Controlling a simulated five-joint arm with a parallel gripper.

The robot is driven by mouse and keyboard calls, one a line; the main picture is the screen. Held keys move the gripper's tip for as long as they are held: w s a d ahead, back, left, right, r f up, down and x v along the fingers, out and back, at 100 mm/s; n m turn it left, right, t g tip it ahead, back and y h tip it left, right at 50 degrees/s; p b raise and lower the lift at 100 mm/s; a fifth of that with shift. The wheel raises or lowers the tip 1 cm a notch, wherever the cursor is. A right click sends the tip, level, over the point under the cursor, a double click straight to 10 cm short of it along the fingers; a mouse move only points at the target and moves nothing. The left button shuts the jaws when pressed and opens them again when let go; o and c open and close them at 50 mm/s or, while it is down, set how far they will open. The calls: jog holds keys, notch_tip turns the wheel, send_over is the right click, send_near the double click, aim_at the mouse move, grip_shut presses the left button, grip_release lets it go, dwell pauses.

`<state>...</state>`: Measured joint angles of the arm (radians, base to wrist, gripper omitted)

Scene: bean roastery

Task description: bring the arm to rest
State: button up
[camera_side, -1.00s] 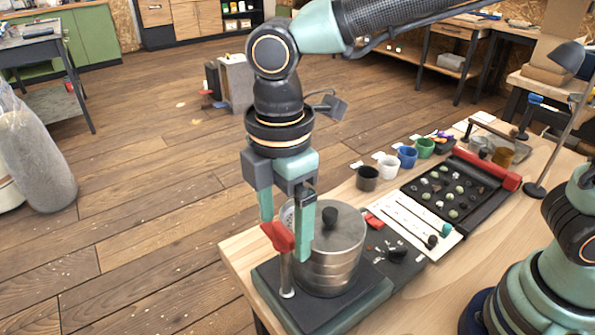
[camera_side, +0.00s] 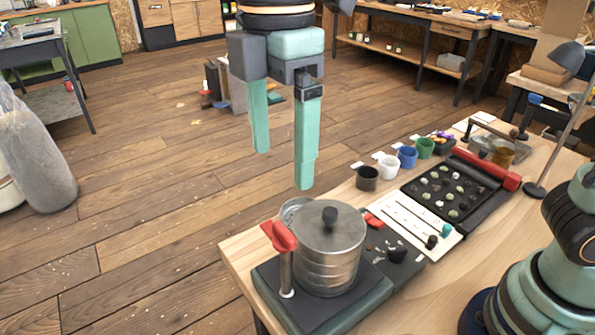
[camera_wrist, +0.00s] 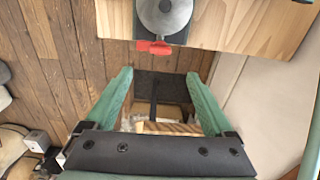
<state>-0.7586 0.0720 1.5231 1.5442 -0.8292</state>
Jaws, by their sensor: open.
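My gripper (camera_side: 282,168) is open and empty in the side view.
The wooden table (camera_side: 425,300) carries a black tray (camera_side: 476,212) of small beans, a white card (camera_side: 410,216) and several coloured cups (camera_side: 407,157). A lamp (camera_side: 552,130) stands at the right. Open floor (camera_side: 140,250) lies left of the table.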

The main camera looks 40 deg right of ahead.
jog(key=shift+r, duration=0.25)
jog(key=d+f+m+t, duration=0.2)
jog(key=d+f+m, duration=0.2)
jog(key=d+m, duration=0.5)
jog(key=d+f+m+t, duration=0.3)
jog(key=d+m, duration=0.6)
jog(key=d, duration=0.8)
jog(key=shift+w+d+f+t, duration=0.25)
jog(key=shift+f+t, duration=0.05)
jog(key=shift+f, duration=0.1)
